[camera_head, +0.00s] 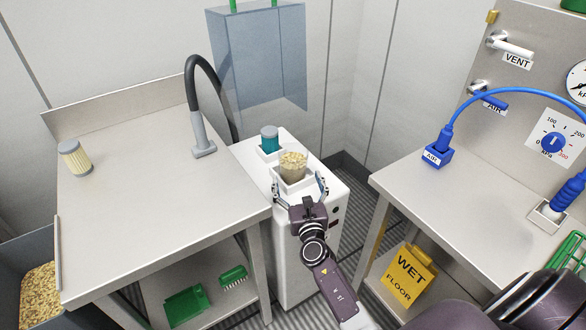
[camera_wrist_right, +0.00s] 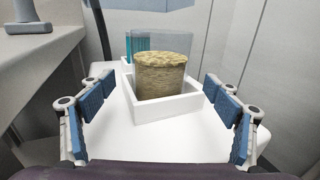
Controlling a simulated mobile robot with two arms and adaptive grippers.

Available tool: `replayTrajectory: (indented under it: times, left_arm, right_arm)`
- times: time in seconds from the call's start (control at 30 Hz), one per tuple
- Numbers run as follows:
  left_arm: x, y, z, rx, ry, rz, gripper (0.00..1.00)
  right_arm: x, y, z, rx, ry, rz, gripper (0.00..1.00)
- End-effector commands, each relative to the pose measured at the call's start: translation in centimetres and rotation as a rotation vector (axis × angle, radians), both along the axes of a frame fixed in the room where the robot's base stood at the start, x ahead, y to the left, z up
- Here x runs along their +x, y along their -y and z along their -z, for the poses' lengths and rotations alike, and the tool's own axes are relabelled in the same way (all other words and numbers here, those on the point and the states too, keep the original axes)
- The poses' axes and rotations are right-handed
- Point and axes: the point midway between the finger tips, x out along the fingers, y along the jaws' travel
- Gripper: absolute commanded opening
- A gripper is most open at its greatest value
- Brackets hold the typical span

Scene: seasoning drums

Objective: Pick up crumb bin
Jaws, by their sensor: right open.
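The crumb bin (camera_head: 293,164) looks like a clear round container filled with tan crumbs. It stands upright in a square white holder (camera_head: 279,181) on top of a white cabinet. It also shows in the right wrist view (camera_wrist_right: 160,72), with its lower part hidden by the holder's wall (camera_wrist_right: 168,110). My right gripper (camera_head: 300,185) is open at the near side of the holder. Its blue-padded fingers (camera_wrist_right: 166,115) are spread left and right of the holder, apart from the bin, with nothing between the pads touching it. My left gripper is not in view.
A teal-filled container (camera_head: 269,139) sits in a second holder behind the bin. The right steel table (camera_head: 440,195) has a blue air plug (camera_head: 437,157).

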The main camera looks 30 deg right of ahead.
Motion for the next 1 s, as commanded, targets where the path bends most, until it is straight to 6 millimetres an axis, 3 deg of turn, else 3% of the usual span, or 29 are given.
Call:
replayTrajectory:
  times: [0.3, 0.63, 1.0]
  left_arm:
    - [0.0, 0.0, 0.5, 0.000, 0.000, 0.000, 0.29]
    - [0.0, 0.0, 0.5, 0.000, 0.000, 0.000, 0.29]
    - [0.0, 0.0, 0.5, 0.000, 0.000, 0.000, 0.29]
  right_arm:
    - [3.8, 1.2, 0.6, 0.001, 0.001, 0.001, 0.83]
    - [4.3, 1.4, 0.6, 0.002, 0.001, 0.001, 0.81]
    - [4.2, 1.4, 0.6, 0.003, 0.000, 0.001, 0.41]
